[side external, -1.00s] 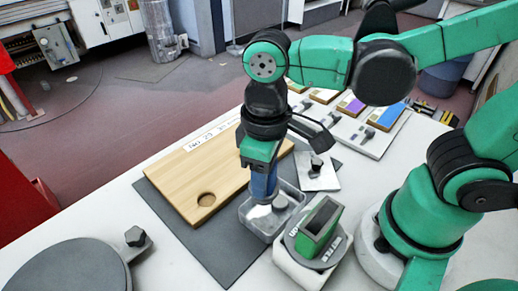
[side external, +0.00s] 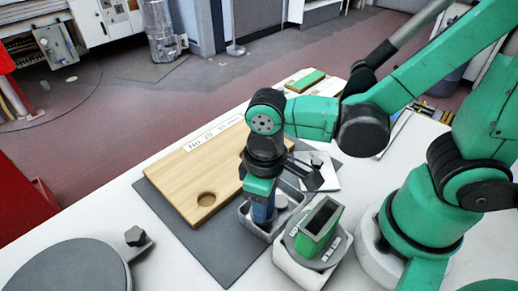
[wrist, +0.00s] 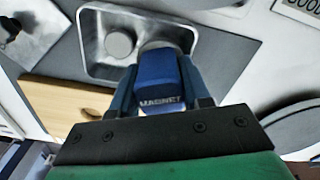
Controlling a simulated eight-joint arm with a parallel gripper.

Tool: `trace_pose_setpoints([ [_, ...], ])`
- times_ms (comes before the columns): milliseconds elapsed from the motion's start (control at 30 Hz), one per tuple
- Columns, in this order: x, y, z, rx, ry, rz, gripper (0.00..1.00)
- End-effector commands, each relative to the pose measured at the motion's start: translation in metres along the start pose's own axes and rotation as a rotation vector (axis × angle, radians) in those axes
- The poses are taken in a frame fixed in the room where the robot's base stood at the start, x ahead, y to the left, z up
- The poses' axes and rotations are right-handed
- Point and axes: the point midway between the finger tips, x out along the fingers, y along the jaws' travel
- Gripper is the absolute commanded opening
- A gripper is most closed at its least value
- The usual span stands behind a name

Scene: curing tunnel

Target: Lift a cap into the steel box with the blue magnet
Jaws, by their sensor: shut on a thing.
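My gripper (side external: 262,203) is shut on the blue magnet (side external: 263,213), which points down over the steel box (side external: 246,222). The magnet's lower end is inside the box's outline; whether it touches the floor cannot be told. In the wrist view the magnet (wrist: 160,75) shows the word MAGNET between my fingers. The steel box (wrist: 92,45) is an open, shallow, shiny tray there. A round grey cap (wrist: 120,43) lies in it, apart from the magnet in the picture. The cap also shows in the side view (side external: 282,202). The magnet's lower face is hidden.
A wooden board (side external: 195,175) with a round hole lies left of the box on a dark mat (side external: 225,255). A white holder with a green slot (side external: 318,225) stands close at the right. A white plate with a black knob (side external: 320,170) is behind. A grey disc (side external: 70,268) is front left.

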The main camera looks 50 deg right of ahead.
Motion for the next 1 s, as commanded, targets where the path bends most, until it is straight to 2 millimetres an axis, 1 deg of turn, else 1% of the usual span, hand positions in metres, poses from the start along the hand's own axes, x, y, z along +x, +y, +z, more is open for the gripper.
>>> trace_pose_setpoints([
  [400,0.0002,0.0,-0.0001,0.0,0.0,0.0,0.0],
  [1000,0.0063,0.0,-0.0003,0.0,0.0,0.0,0.0],
])
